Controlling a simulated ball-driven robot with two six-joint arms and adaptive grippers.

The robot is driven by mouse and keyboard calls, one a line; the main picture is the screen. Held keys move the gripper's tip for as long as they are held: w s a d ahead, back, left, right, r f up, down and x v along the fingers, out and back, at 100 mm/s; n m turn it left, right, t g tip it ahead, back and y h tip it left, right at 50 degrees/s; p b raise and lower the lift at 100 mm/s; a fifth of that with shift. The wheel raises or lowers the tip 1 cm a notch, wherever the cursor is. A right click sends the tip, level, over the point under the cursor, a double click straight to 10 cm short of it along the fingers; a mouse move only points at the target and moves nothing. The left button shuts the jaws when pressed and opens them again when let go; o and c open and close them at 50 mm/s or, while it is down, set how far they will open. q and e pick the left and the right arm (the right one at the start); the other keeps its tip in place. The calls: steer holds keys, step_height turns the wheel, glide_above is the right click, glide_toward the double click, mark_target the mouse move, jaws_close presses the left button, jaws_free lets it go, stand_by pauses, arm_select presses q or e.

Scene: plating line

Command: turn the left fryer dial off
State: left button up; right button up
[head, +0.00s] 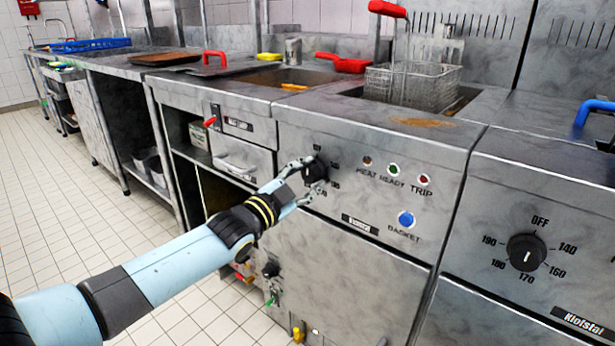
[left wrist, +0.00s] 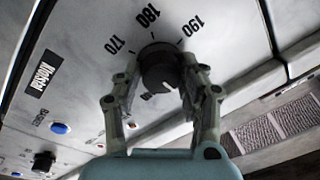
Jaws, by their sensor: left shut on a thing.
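The left fryer dial (head: 316,168) is a black round knob on the steel front panel, left of the small indicator lights. My left gripper (head: 309,177) is shut on it, a finger on each side. In the left wrist view the dial (left wrist: 158,70) sits between the fingers (left wrist: 160,76), with 170, 180 and 190 printed around it. A pale mark shows on the dial's lower part, but its exact setting is hard to tell. Part of the number ring is hidden by the fingers. My right gripper is out of view.
The right fryer dial (head: 526,252) is on the neighbouring panel, with OFF printed above it. A blue BASKET button (head: 406,219) is right of the gripped dial. A wire fryer basket (head: 428,86) with a red handle hangs above. The tiled floor (head: 60,200) at left is clear.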

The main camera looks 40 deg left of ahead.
arm_select(q)
steer(key=shift+w+r, duration=0.2)
steer(key=shift+r, duration=0.1)
steer(key=o, duration=1.2)
steer(key=shift+f, duration=0.15)
steer(key=shift+c, duration=0.2)
steer(key=shift+f, duration=0.1)
steer(key=shift+s, duration=0.25)
steer(key=s, duration=1.1)
steer(key=shift+s+a+f, duration=0.25)
steer(key=shift+a+f, duration=0.05)
steer(key=shift+f, duration=0.15)
